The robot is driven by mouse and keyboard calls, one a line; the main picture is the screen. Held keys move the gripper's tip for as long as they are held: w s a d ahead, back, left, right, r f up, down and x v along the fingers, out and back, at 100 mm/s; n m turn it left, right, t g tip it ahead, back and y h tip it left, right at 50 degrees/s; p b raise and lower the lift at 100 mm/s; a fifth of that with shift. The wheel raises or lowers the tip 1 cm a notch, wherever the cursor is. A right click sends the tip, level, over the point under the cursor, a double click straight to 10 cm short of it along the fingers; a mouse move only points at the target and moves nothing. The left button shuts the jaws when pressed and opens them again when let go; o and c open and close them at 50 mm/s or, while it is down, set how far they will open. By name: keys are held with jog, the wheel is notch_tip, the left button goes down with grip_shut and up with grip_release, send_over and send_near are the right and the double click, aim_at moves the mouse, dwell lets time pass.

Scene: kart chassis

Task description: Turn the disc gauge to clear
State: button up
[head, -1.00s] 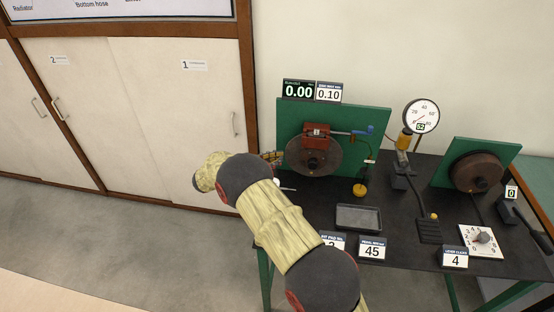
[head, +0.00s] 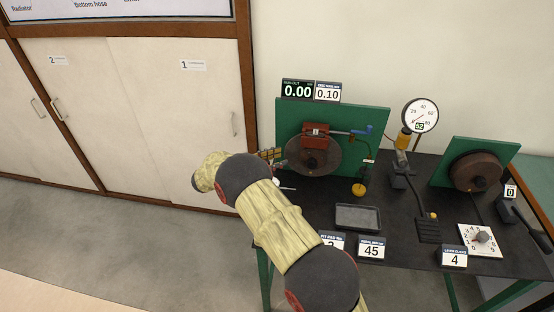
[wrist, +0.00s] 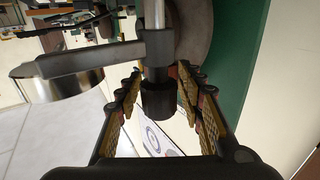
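The brake disc (head: 313,157) stands against a green board on the bench, under a readout (head: 297,90) showing 0.00. In the wrist view, what looks like the disc gauge is a round silver body (wrist: 52,76) on a flat grey arm (wrist: 95,58). The arm joins a post with a black knob (wrist: 158,100). My gripper (wrist: 161,78) is open, with a finger on each side of the post and knob and gaps visible. In the head view, my gripper (head: 270,155) is at the disc's left edge, partly hidden by my arm.
A grey tray (head: 358,217) and number cards (head: 372,248) lie along the bench front. A pressure gauge (head: 420,115) stands right of the disc.

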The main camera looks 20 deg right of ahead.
jog(key=a, duration=1.2)
jog(key=shift+s, duration=0.45)
